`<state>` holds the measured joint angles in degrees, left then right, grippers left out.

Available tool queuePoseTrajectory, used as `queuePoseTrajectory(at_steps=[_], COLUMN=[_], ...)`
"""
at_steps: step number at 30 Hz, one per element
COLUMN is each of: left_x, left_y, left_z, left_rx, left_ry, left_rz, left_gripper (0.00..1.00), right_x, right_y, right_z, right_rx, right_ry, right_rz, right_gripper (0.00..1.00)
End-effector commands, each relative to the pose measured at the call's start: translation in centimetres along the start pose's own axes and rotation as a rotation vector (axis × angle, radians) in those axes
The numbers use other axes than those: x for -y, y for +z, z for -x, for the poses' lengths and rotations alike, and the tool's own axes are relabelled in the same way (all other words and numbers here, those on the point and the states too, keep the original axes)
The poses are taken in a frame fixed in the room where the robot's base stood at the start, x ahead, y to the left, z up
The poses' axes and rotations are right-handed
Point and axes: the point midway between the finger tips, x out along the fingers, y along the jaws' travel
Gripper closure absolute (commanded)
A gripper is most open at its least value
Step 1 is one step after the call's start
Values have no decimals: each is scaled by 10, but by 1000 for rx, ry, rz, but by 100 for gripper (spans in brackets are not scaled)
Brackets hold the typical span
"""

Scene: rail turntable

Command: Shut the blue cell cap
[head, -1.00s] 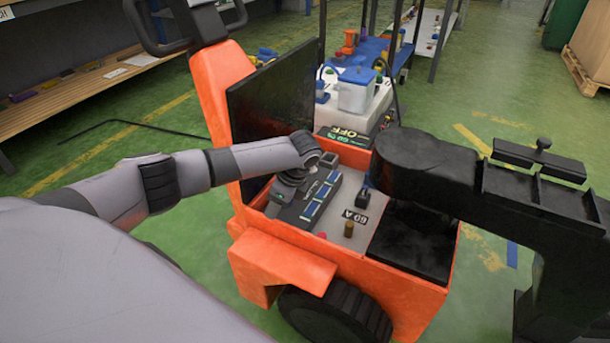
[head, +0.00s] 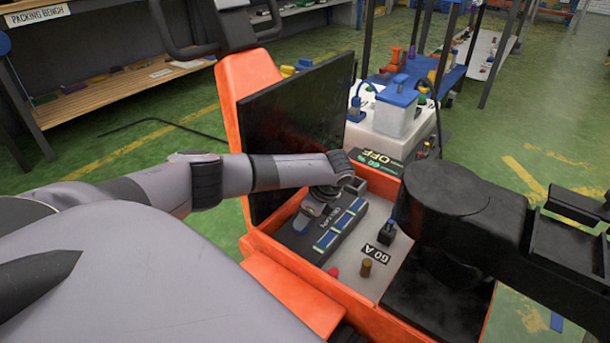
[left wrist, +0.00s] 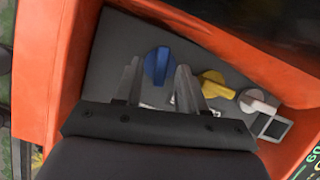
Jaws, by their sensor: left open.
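The blue cell cap (left wrist: 157,66) stands up from a dark grey surface in the left wrist view, between the two fingers of my left gripper (left wrist: 158,74). The fingers are open, one on each side of it; I cannot tell whether either touches it. In the head view, my left gripper (head: 314,207) points down into the orange cart's bay. The cap's underside and the cell opening are hidden. My right gripper is not in view.
A yellow cap (left wrist: 213,84) and a white cap (left wrist: 258,103) stand right of the blue one. The orange cart wall (left wrist: 240,52) and black upright panel (head: 292,125) border the bay. A labelled block (head: 340,226) and a small black lever (head: 388,232) lie to the right.

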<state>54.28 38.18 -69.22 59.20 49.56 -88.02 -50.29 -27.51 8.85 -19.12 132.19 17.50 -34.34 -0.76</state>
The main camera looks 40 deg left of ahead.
Motion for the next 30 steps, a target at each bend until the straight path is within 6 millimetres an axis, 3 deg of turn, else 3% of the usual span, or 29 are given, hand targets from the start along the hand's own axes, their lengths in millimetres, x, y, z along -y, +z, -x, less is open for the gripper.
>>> queuePoseTrajectory(at_steps=[10,11,14,15,30], left_x=[0,0,0,0,0], left_y=[0,0,0,0,0], left_z=[-7,-7,-7,-7,-6], left_rx=[0,0,0,0,0], left_ry=[-1,-1,-1,0,40], left_rz=[0,0,0,0,89], left_gripper=[60,63,95,100,100], right_x=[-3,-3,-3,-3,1], right_y=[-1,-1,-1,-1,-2], right_z=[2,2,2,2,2], right_rx=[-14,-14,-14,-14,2], right_ry=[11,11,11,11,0], right_rz=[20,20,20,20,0], right_gripper=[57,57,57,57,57])
